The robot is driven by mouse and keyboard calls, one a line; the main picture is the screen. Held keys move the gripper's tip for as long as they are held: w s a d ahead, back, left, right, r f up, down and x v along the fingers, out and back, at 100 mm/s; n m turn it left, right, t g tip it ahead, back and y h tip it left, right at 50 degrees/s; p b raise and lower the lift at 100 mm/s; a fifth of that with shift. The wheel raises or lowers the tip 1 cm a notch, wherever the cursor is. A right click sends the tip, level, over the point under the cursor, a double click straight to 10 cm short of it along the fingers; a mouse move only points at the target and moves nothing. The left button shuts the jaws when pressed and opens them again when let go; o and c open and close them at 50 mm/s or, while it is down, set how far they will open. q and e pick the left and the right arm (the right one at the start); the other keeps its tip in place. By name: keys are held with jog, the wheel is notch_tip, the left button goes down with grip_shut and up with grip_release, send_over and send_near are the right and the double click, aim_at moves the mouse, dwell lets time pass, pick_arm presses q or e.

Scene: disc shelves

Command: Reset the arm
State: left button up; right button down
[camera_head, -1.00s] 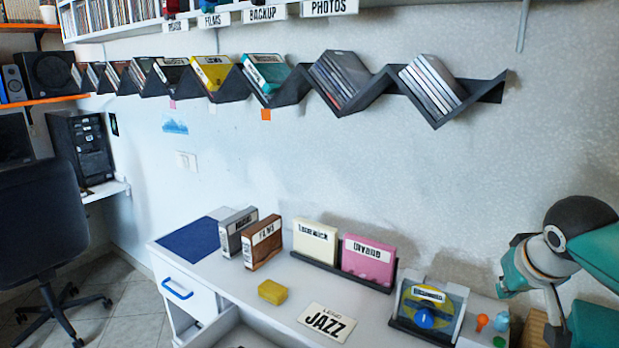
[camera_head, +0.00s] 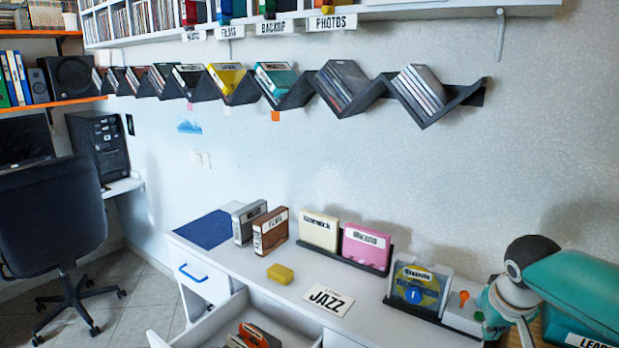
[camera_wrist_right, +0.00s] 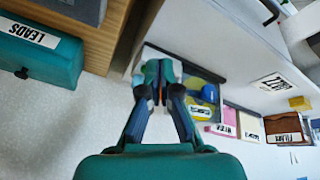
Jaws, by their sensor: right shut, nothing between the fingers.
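My right arm (camera_head: 515,290), teal and grey with a dark round joint, comes in from the right edge in the head view, beside the right end of the white desk (camera_head: 240,262). My right gripper (camera_wrist_right: 157,78) shows in the right wrist view with its fingers together and nothing between them. Near its fingertips, beyond them, is a disc case (camera_wrist_right: 203,97) with a yellow and blue disc. The same case (camera_head: 420,284) stands in a black holder on the desk in the head view. My left gripper is not in view.
A teal LEADS box (camera_wrist_right: 45,62) lies left of the gripper in the wrist view. Pink (camera_head: 366,245) and cream (camera_head: 319,228) cases stand in a holder. A yellow block (camera_head: 280,274) and JAZZ card (camera_head: 328,299) lie in front. An open drawer (camera_head: 190,325) juts out.

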jog(key=s+a+f+g+y+p, duration=0.1)
jog(key=s+a+f+g, duration=0.2)
jog(key=f, duration=0.5)
jog(key=s+a+f+n+g+y+p, duration=0.1)
jog(key=s+a+f, duration=0.2)
jog(key=a+f, duration=0.35)
jog(key=s+a+f+g+y+p, duration=0.1)
jog(key=s+a+f, duration=0.15)
jog(key=f, duration=0.75)
jog(key=s+a+f+m+t+y+p, duration=0.1)
jog(key=s+a+f+y, duration=0.2)
jog(key=s+a+f, duration=0.7)
jog(key=shift+s+a+f+m+t, duration=0.2)
jog(key=shift+s+f+m+t, duration=0.15)
jog(key=shift+s, duration=1.05)
jog(key=shift+r, duration=0.1)
